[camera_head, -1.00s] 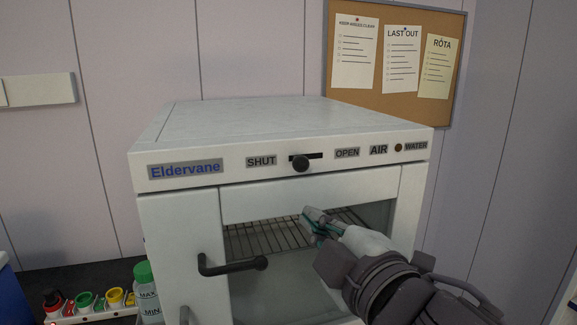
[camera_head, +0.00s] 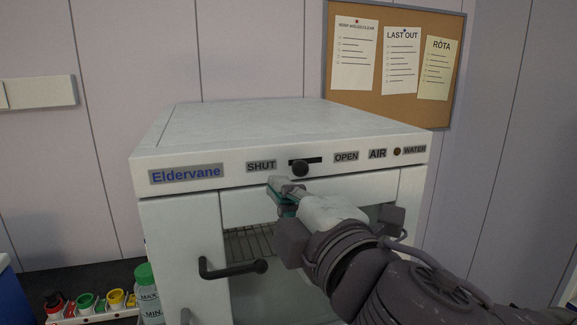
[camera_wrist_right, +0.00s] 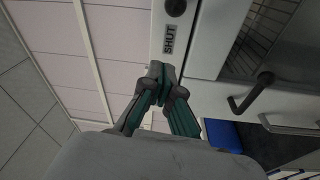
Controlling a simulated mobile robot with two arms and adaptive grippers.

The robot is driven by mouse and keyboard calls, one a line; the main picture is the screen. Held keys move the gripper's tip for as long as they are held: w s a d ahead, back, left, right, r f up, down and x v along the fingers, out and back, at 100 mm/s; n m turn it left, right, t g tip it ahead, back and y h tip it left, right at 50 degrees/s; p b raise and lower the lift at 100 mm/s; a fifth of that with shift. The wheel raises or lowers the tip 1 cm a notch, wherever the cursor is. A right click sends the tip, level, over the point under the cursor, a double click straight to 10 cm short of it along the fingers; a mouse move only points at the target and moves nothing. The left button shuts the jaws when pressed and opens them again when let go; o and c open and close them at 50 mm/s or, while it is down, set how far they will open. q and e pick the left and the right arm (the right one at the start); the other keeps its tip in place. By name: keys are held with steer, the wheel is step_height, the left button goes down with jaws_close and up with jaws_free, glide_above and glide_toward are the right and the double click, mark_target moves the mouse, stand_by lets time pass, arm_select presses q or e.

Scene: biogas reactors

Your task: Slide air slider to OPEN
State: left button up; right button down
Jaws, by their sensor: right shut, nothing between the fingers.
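The air slider's round black knob (camera_head: 299,169) sits in a dark slot on the front panel of the white Eldervane cabinet (camera_head: 280,120). The knob is toward the slot's left part, between the SHUT label (camera_head: 261,166) and the OPEN label (camera_head: 346,157). It also shows at the top of the right wrist view (camera_wrist_right: 175,7). My right gripper (camera_head: 280,186) is shut and empty, just below and left of the knob and apart from it. In the right wrist view its closed fingertips (camera_wrist_right: 160,68) are near the SHUT label. My left gripper is out of view.
The cabinet's door has a black handle (camera_head: 233,269) and a window showing a wire rack (camera_head: 248,243). A green-capped bottle (camera_head: 146,285) and a tray of coloured caps stand at lower left. A cork board (camera_head: 395,105) hangs behind.

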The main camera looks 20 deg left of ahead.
mark_target(300, 168)
steer(key=p+x, duration=0.3)
steer(key=x, duration=0.4)
steer(key=shift+w+a+r+p, duration=0.2)
steer(key=shift+w+p, duration=0.05)
steer(key=shift+p, duration=0.05)
steer(key=d, duration=0.1)
steer(key=w+d+p, duration=0.1)
steer(key=d+f+p, duration=0.1)
steer(key=shift+w+d, duration=0.15)
steer(key=shift+w, duration=0.2)
steer(key=shift+d+f, duration=0.1)
steer(key=shift+d, duration=0.2)
steer(key=shift+w+a, duration=0.1)
steer(key=shift+a, duration=0.15)
steer(key=w+d, duration=0.1)
steer(key=d, duration=0.1)
steer(key=w+d, duration=0.1)
steer(key=d, duration=0.1)
steer(key=shift+w, duration=0.2)
steer(key=shift+s+a, duration=0.1)
steer(key=shift+a, duration=0.05)
